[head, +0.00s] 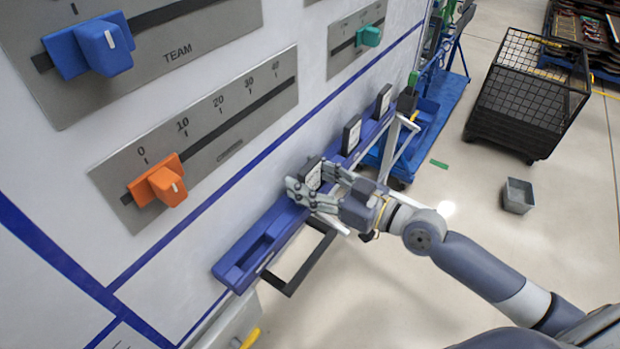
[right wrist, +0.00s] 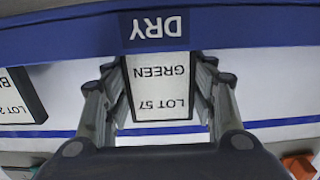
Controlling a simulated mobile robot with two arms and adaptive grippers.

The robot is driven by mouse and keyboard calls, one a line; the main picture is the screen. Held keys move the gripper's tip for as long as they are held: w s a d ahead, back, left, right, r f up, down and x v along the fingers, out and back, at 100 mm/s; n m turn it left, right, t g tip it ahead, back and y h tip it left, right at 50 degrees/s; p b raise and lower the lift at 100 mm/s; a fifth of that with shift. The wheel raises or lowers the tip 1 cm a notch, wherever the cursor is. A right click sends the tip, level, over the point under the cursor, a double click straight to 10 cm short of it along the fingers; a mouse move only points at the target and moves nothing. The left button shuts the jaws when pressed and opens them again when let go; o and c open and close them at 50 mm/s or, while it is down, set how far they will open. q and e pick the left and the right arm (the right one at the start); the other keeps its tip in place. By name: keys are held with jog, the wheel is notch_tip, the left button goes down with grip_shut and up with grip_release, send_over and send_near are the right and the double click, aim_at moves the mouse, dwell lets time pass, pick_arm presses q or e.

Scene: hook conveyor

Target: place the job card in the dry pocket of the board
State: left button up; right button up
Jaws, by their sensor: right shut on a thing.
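My right gripper (head: 312,194) is at the blue pocket rail (head: 232,272) on the board, shut on a job card (head: 313,178). In the right wrist view the card (right wrist: 160,88) is white with a dark frame and reads GREEN, LOT 57, upside down. A finger is on each side of it. The DRY label (right wrist: 154,29) on the rail's blue front is in line with the card. The card's lower end meets the rail's edge; how deep it sits in the pocket I cannot tell. My left gripper is not in view.
Two more framed cards, a middle one (head: 351,135) and a far one (head: 383,101), stand along the rail. The near end of the rail is empty. An orange slider (head: 160,182) sits on the board above. A mesh cart (head: 530,90) and grey bin (head: 517,196) stand on the floor.

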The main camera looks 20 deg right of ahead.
jog(key=o, duration=1)
jog(key=shift+f, duration=0.1)
jog(key=shift+o, duration=0.2)
jog(key=shift+r+p, duration=0.25)
jog(key=shift+p, duration=0.05)
jog(key=b+v, duration=0.2)
jog(key=v, duration=1)
jog(key=shift+d+f, duration=0.1)
jog(key=shift+f, duration=0.05)
